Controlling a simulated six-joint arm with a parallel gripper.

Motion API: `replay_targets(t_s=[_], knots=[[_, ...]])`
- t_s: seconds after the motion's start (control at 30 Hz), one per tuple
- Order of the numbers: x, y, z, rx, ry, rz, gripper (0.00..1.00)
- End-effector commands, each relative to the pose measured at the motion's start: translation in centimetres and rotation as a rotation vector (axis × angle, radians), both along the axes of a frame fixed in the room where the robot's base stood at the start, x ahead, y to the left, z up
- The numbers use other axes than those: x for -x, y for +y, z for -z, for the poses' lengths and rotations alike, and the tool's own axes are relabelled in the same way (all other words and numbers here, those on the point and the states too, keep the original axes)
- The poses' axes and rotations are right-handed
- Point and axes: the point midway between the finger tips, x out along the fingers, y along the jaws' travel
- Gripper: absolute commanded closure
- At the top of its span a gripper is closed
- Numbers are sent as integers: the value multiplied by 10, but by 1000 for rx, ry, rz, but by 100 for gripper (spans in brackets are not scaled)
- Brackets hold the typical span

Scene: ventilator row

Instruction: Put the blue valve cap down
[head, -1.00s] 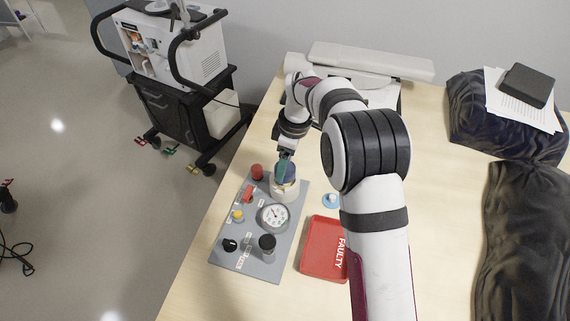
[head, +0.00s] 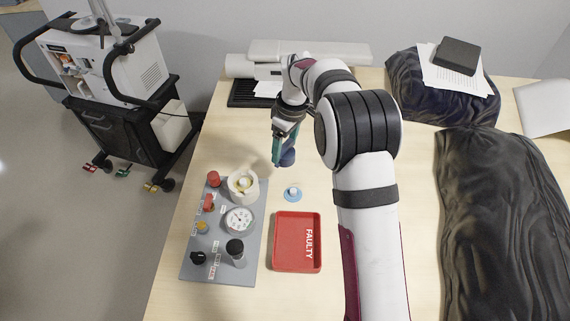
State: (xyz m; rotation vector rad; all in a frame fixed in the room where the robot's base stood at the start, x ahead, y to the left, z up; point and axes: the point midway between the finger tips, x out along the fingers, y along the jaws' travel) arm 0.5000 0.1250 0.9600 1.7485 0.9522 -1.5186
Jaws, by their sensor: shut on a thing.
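The blue valve cap (head: 288,158) is a dark blue rounded piece at the end of my gripper (head: 281,155). My gripper has teal fingers pointing down and is shut on the cap, partly hiding it. The cap is over the bare table, right of and behind the cream round housing (head: 243,188) on the grey panel (head: 220,268). I cannot tell whether the cap touches the table. The housing is uncovered, with a yellowish part showing inside.
A light blue disc with a white centre (head: 293,194) lies in front of my gripper. A red tray marked FAULTY (head: 297,268) is nearer. The panel carries a gauge (head: 239,220) and several knobs. Dark cloth (head: 490,220) lies at right. Bare table surrounds the cap.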

Motion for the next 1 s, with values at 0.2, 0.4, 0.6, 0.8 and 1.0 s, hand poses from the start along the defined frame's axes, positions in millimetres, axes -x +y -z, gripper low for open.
replay_targets(t_s=[0.2, 0.4, 0.6, 0.8, 1.0], knots=[[-22, -97, -7, -3, -6, 445, 71], [-27, -123, -5, -6, -7, 603, 71], [-47, -69, 31, -5, -6, 603, 71], [-63, -27, 57, -6, -7, 605, 71], [-65, -20, 80, -5, -5, 606, 71]])
